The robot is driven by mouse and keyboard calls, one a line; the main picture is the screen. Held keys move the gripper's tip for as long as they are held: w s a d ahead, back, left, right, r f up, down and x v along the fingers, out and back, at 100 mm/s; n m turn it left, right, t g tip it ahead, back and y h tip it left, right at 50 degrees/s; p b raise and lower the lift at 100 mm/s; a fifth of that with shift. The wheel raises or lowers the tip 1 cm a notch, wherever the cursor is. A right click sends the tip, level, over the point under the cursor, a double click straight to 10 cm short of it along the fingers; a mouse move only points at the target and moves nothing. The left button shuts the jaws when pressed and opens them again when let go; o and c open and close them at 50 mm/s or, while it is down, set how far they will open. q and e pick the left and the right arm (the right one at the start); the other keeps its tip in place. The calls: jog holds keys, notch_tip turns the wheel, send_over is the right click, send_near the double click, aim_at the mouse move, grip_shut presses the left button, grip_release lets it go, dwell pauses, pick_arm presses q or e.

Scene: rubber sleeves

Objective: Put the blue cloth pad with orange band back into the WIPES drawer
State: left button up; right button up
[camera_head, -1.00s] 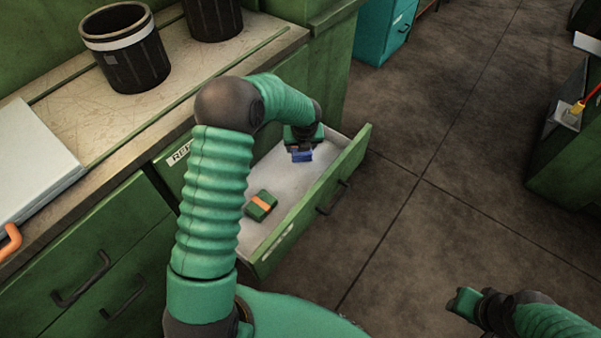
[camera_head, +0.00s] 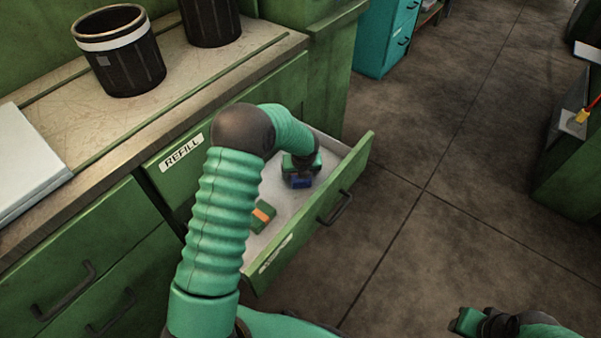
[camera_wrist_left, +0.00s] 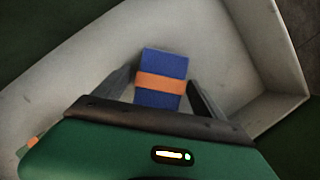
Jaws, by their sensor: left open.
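The blue cloth pad with the orange band (camera_wrist_left: 160,82) lies between the spread fingers of my left gripper (camera_wrist_left: 158,90) in the left wrist view, inside the open drawer. In the head view only a small blue part of the pad (camera_head: 302,183) shows below my left gripper (camera_head: 300,174). My left gripper is open, low over the drawer's floor. The pull-out drawer (camera_head: 325,207) has a front label (camera_head: 275,253) too small to read. My right gripper (camera_head: 464,321) is at the bottom right, away from the drawer; its fingers are unclear.
A green pad with an orange band (camera_head: 262,214) lies in the same drawer, partly behind my left arm. A shut drawer labelled REFILL (camera_head: 182,153) is above and left. Black bins (camera_head: 122,55) stand on the worktop. The floor (camera_head: 430,190) right of the drawer is clear.

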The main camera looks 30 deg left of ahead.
pick_arm(q)
jog(key=shift+r, duration=0.1)
jog(key=p+v, duration=0.5)
jog(key=v, duration=0.7)
dwell(0.7)
